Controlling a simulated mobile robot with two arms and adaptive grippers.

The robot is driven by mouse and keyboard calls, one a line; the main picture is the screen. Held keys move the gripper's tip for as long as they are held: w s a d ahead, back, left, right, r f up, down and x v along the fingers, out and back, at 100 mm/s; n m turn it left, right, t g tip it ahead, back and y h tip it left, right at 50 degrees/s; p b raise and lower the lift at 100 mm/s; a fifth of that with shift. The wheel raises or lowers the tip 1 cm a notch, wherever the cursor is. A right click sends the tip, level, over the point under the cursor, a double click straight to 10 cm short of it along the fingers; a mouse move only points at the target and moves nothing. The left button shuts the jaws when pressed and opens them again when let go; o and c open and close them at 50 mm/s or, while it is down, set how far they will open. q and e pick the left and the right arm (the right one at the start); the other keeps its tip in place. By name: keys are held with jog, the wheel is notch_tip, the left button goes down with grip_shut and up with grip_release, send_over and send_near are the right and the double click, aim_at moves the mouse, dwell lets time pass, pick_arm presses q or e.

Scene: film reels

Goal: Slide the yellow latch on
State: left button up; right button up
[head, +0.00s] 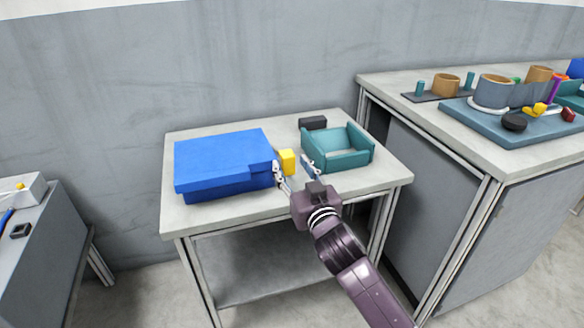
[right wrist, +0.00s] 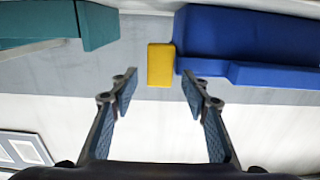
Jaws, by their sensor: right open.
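The yellow latch (head: 287,161) is a small block at the right side of the blue box (head: 222,158), which has a blue lid on top. My right gripper (head: 293,172) is open, close to the latch on its near side. In the right wrist view the latch (right wrist: 160,65) stands between and beyond the two open fingertips (right wrist: 157,88), with nothing held. There the blue box (right wrist: 245,40) lies right beside the latch; I cannot tell whether they touch. My left gripper is not in view.
A teal open tray (head: 338,158) stands right of the latch, and a dark block (head: 312,122) lies behind it. The small table's (head: 225,209) front strip is clear. A counter (head: 500,150) with cups and a blue board is at the right; another table (head: 40,235) is at the left.

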jog(key=shift+w+a, duration=0.15)
jog(key=shift+w, duration=0.3)
jog(key=shift+c, duration=0.2)
grip_shut()
